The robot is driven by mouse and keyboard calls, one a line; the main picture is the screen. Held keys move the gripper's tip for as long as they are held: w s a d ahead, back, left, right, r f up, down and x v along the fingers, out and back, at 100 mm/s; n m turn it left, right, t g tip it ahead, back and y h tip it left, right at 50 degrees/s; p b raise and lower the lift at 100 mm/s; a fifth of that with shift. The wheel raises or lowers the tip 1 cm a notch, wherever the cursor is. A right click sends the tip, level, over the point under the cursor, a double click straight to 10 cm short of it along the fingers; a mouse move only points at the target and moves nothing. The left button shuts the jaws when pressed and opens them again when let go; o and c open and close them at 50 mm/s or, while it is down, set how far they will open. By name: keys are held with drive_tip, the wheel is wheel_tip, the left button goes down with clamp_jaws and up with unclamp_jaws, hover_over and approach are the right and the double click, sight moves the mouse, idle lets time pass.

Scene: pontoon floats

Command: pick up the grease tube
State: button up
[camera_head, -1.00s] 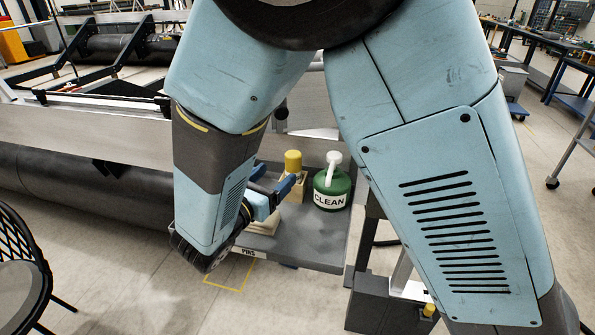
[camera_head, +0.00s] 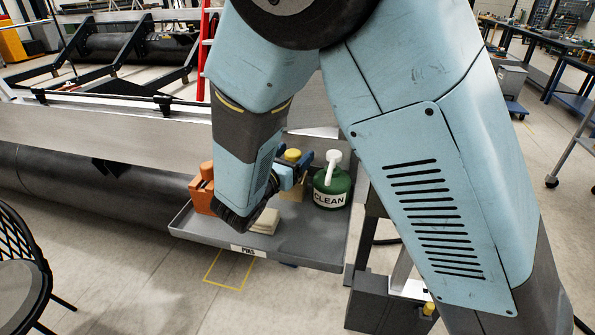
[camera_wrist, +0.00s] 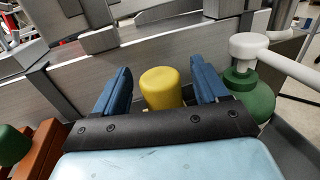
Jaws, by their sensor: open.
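The grease tube seems to be the upright yellow-capped thing (camera_head: 292,155) on the grey tray (camera_head: 310,252); no label on it is readable. Its lower part looks tan in the head view and is partly hidden by my gripper. In the wrist view the yellow cap (camera_wrist: 162,87) stands beyond the palm, between the two blue fingers as seen in the picture. My gripper (camera_wrist: 163,84) is open, with a gap on both sides of the cap. In the head view my gripper (camera_head: 290,174) is in front of the tube; I cannot tell how far apart they are.
A green bottle (camera_head: 331,188) marked CLEAN, with a white spout, stands close right of the tube. An orange object (camera_head: 202,189) is at the tray's left, and a folded pale cloth (camera_head: 266,221) lies near its front. A grey beam (camera_head: 100,126) runs behind.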

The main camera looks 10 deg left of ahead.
drive_tip(key=c, duration=1.1)
drive_tip(key=shift+o, duration=0.2)
drive_tip(key=shift+r, duration=0.15)
